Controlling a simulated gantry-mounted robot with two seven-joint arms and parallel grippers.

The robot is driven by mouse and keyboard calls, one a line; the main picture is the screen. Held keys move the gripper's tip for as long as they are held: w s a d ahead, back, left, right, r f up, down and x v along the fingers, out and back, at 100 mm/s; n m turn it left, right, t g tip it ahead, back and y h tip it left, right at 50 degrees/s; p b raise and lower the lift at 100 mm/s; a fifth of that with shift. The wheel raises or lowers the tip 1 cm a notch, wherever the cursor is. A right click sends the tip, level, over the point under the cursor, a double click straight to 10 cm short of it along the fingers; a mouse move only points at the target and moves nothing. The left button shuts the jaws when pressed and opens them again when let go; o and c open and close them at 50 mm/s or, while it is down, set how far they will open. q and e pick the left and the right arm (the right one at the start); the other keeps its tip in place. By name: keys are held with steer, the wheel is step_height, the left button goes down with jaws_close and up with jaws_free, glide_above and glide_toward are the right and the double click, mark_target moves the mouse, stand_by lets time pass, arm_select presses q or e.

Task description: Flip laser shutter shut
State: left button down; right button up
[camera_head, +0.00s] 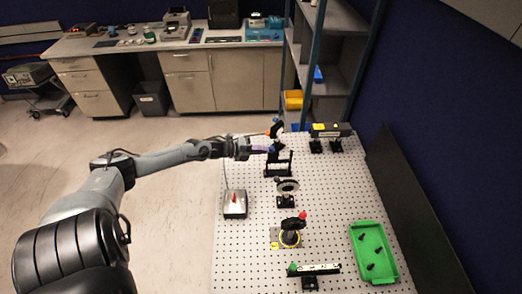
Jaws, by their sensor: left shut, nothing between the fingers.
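The laser (331,130) is a black box with a yellow label on two black posts at the far right of the perforated table. Left of it stands a small black upright mount (277,128), which looks like the shutter; whether its flap is up or down is too small to tell. My left gripper (269,150) is shut and empty, just in front of this mount and above a black frame-like stand (279,166). Whether it touches either cannot be told. The gripper hides part of both. My right gripper is out of view.
A dark panel (420,215) borders the right side.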

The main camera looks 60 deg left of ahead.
mark_target(272, 149)
arm_select(q)
steer(key=w+b, duration=0.1)
steer(key=w+d+b, duration=0.2)
steer(key=w, duration=0.1)
steer(key=shift+w+d+f, duration=0.1)
steer(key=shift+d, duration=0.05)
stand_by(0.4)
